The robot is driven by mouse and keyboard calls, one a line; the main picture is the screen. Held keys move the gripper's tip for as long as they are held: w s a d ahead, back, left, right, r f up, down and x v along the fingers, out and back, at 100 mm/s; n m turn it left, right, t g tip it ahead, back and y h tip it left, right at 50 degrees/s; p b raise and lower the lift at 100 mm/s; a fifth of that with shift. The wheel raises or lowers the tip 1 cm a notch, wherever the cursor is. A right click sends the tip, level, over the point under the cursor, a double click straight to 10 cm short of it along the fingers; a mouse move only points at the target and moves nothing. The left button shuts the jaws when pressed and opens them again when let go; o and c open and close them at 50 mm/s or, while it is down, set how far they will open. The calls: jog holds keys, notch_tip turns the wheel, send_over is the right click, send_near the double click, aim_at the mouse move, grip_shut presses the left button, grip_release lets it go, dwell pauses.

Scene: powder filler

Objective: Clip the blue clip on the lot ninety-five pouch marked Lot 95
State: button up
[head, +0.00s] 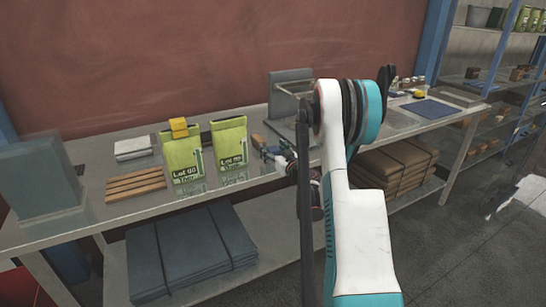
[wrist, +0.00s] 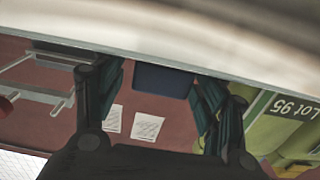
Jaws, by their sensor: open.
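The Lot 95 pouch (head: 231,150) is green and stands upright on the bench in the head view. Part of it shows at the right of the wrist view (wrist: 285,125), upside down, with its label readable. A dark blue block (wrist: 162,82), which looks like the blue clip, is between my fingers in the wrist view. My gripper (wrist: 160,92) is open, one finger on either side of the block. In the head view my gripper (head: 272,153) is low over the bench, right of the pouch. I cannot make out the clip there.
A similar green pouch (head: 183,158) with a yellow clip (head: 179,128) stands left of the Lot 95 pouch. A wooden rack (head: 136,185) lies further left. A grey stand (head: 288,92) is behind my arm. The bench's front edge (head: 120,225) is clear.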

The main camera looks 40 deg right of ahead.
aim_at(273, 148)
jog(key=shift+w+d, duration=0.1)
jog(key=shift+w, duration=0.05)
jog(key=c, duration=1)
jog(key=shift+r, duration=0.1)
notch_tip(273, 148, up, 20)
jog(key=p, duration=0.7)
